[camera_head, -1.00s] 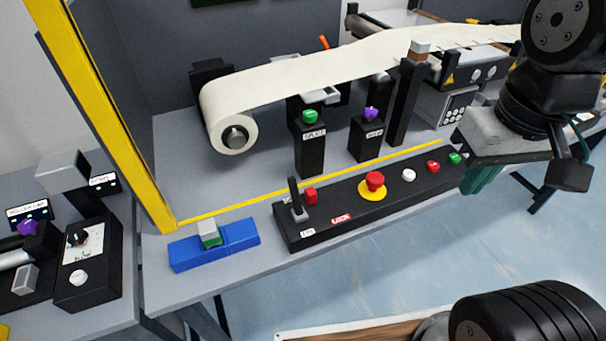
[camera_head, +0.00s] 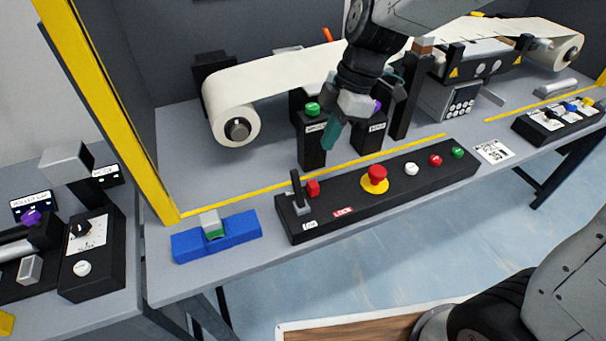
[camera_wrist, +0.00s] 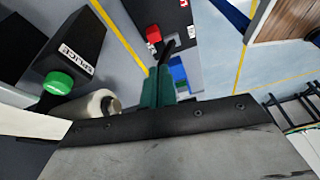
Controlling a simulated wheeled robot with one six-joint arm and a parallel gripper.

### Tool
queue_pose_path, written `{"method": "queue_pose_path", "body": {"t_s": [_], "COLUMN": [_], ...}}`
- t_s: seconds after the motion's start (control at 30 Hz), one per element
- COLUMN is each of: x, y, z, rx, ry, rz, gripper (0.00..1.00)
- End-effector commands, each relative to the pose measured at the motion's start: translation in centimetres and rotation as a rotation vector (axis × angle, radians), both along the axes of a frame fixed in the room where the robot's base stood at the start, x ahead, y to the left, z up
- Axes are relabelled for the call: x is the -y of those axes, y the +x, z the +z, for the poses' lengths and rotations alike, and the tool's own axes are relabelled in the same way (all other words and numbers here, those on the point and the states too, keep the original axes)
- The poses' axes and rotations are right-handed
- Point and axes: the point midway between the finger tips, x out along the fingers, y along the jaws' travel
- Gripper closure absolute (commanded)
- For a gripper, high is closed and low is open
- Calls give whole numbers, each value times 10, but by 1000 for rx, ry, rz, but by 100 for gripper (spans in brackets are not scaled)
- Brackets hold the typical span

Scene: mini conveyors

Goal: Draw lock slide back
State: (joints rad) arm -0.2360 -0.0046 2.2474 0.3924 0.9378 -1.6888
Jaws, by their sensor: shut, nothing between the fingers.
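A blue slide block (camera_head: 225,243) with a grey knob (camera_head: 210,222) and a green patch under the knob lies near the front left of the grey bench. A black control panel (camera_head: 330,221) right of it carries a black upright lever (camera_head: 297,190), a small red button and a red LOCK label (camera_head: 344,211). Which of these is the lock slide is not labelled clearly. My gripper (camera_head: 332,135), with teal fingers, is shut and empty above the bench, up and right of the blue block. In the wrist view the fingers (camera_wrist: 160,88) partly cover the blue block (camera_wrist: 178,72).
Green SPLICE (camera_head: 313,109) and purple knob posts stand behind my gripper, near the paper roll (camera_head: 237,128). A red emergency button (camera_head: 376,176) rises from the panel. A yellow post (camera_head: 110,110) stands left of the blue block. The bench front edge is close.

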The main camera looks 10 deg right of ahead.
Motion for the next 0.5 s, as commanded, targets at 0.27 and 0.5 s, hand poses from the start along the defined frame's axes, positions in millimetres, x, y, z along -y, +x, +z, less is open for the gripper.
{"method": "queue_pose_path", "body": {"t_s": [0.27,0.5], "x": [-19,-19], "y": [15,15], "z": [-19,-19], "rx": [33,34], "ry": [34,34], "rz": [163,161], "gripper": [100,100]}}
